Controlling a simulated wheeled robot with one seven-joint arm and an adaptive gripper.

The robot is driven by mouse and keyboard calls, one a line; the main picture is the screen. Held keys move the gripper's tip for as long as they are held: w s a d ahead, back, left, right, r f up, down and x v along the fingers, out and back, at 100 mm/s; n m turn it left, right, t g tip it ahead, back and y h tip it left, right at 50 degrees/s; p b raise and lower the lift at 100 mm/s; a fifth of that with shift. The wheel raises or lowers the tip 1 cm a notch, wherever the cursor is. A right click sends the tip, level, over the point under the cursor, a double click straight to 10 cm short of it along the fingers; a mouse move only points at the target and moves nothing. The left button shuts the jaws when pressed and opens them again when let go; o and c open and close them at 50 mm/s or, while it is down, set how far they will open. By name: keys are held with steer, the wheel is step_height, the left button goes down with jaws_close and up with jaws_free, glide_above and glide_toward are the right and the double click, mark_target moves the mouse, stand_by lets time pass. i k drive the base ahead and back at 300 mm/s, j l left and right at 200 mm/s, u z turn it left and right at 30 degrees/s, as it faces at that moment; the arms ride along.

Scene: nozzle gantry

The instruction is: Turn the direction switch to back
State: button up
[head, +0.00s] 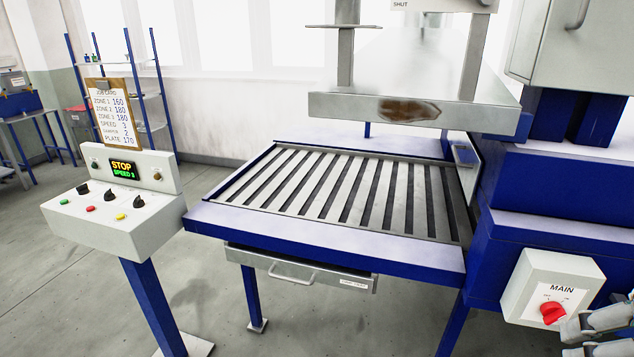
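The control box (120,225) stands on a blue post at the left. Its sloped top carries black rotary knobs, a left one (82,189), a middle one (109,195) and a right one (138,202). Their labels are too small to read, so I cannot tell which is the direction switch or where it points. The display (123,168) reads "STOP" and "SPEED 3". My gripper (592,330) shows partly at the lower right edge, beside the MAIN switch box and far from the control box. The frame cuts it off, and its opening is unclear.
The MAIN box (562,275) has a red rotary knob (552,312) close to my gripper. A slatted blue table (330,242) with a drawer (300,270) stands between my gripper and the control box. A job card (112,112) stands behind the panel. Floor is open in front.

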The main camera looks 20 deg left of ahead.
mark_target(137, 202)
steer(key=i+l, duration=0.5)
steer(key=u, duration=2)
steer(key=i+l+u, duration=0.35)
steer(key=i, duration=0.4)
steer(key=i+l+u, duration=0.4)
steer(key=i, duration=0.35)
steer(key=i+l+u, duration=0.35)
steer(key=i+l, duration=0.25)
steer(key=l, duration=0.25)
